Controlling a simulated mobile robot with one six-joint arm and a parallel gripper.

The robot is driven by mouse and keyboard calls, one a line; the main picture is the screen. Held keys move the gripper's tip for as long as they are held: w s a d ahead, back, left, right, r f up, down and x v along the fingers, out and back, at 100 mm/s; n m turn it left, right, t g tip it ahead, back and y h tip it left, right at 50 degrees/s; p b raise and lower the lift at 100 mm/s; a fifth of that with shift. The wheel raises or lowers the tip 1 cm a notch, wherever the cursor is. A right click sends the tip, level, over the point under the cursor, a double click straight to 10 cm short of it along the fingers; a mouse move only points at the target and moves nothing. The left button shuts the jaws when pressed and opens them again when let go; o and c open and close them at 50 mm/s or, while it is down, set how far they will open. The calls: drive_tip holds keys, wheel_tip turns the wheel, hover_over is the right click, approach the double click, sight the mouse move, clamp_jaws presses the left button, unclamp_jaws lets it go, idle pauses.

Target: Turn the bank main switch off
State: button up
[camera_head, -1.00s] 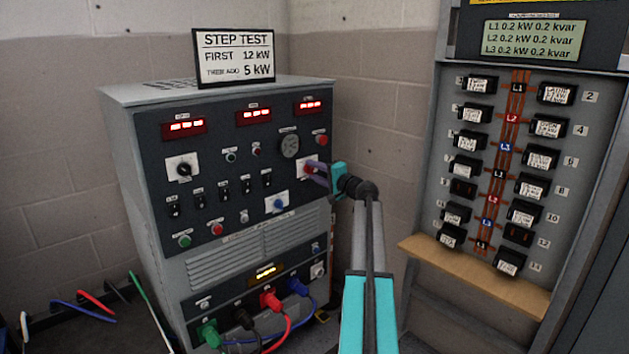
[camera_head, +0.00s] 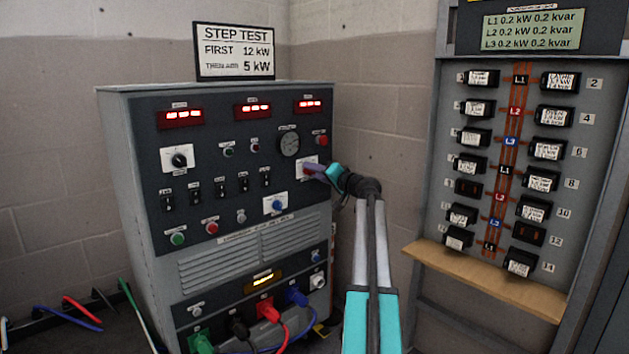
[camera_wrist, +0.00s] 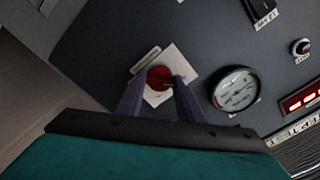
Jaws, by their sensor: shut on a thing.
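The load bank (camera_head: 215,250) is a grey cabinet with a dark control panel. A red round knob (camera_wrist: 159,78) on a white square plate shows in the wrist view, and I take it for the main switch. My gripper (camera_wrist: 159,84) has its two purple fingers on either side of this knob, shut on it. In the head view my gripper (camera_head: 316,170) reaches the panel's right side, and its fingers hide most of the knob. The white plate (camera_head: 307,160) shows behind them. The knob's marked position is not legible.
A round gauge (camera_head: 289,143) and a red button (camera_head: 321,140) sit near the knob. Other knobs, toggles and three lit red displays fill the panel. A breaker board (camera_head: 510,170) with a wooden ledge (camera_head: 490,280) stands to the right. Cables (camera_head: 275,325) plug in below.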

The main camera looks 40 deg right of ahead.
drive_tip(key=shift+n+b, duration=0.5)
drive_tip(key=shift+b, duration=0.05)
drive_tip(key=o, duration=1.1)
drive_tip(key=shift+c, duration=0.2)
drive_tip(key=s+a+p, duration=0.1)
drive_tip(key=s+p, duration=0.1)
drive_tip(key=s, duration=1.1)
drive_tip(key=shift+s, duration=0.4)
drive_tip(key=shift+w+f, duration=0.1)
